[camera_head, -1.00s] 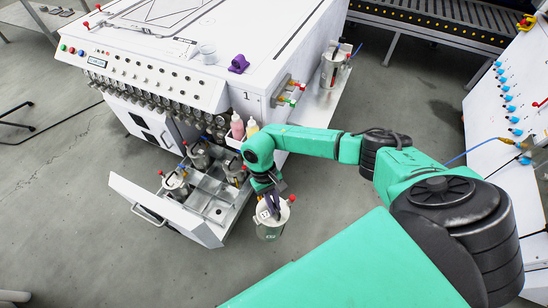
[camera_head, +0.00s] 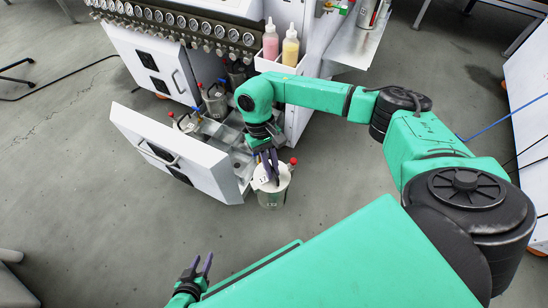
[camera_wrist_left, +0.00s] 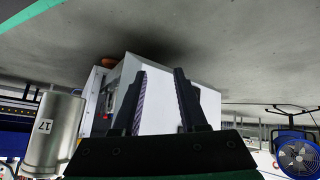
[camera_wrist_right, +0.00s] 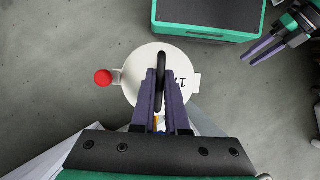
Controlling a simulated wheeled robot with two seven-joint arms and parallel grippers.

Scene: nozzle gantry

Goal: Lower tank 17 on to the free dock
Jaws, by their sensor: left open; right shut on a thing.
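Tank 17 (camera_head: 272,196) is a pale metal can with a white lid, a red knob and a numbered tag. It hangs upright beside the right end of the pulled-out drawer. My right gripper (camera_head: 272,178) is shut on its dark loop handle (camera_wrist_right: 161,75). In the left wrist view the tank (camera_wrist_left: 54,132) shows its 17 label. An empty-looking bay (camera_head: 243,164) shows at the drawer's near right end, partly hidden by my right arm; I cannot tell its full shape. My left gripper (camera_head: 200,266) is open and empty, low in front of the drawer.
The drawer's white front panel (camera_head: 165,155) stands up on the left. Other tanks (camera_head: 215,98) sit farther back in the drawer. A pink bottle (camera_head: 270,42) and a yellow bottle (camera_head: 291,47) stand in a holder on the machine. Floor in front is clear.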

